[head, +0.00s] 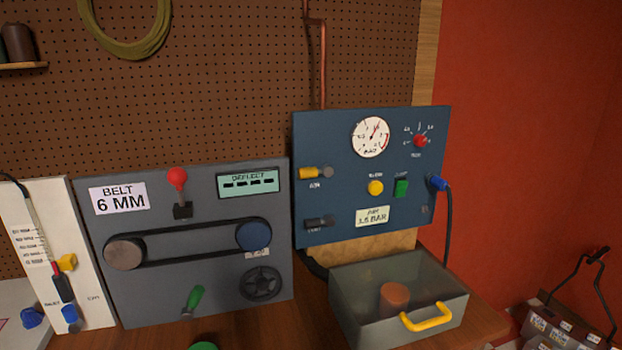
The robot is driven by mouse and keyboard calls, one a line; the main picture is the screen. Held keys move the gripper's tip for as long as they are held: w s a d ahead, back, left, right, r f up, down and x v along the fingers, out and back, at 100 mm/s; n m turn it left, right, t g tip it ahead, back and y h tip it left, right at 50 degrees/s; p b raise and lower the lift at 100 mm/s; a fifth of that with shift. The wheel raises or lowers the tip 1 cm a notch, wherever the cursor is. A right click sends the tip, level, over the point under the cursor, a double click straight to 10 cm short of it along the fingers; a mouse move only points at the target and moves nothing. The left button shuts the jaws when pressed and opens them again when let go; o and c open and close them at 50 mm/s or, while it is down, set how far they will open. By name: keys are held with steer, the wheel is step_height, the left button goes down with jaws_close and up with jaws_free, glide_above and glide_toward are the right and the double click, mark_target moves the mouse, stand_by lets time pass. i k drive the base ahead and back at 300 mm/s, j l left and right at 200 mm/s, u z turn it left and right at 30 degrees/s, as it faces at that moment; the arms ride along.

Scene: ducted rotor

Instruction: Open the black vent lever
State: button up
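The black vent lever (319,223) is at the lower left of the blue panel (340,185), above a small white label that is hard to read. It lies roughly horizontal. A yellow lever (309,173) with a grey round end sits above it on the same panel. My gripper is not in view.
A clear box (350,308) with a yellow handle (426,317) stands on the wooden bench (290,333) below the panel. A grey belt panel (110,245) stands left of the blue panel. A black hose (449,228) hangs at the blue panel's right.

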mark_target(329, 220)
steer(key=i+j+u, duration=0.25)
steer(key=u, duration=0.2)
steer(key=i+j+u, duration=0.25)
steer(key=u, duration=0.25)
steer(key=i, duration=0.15)
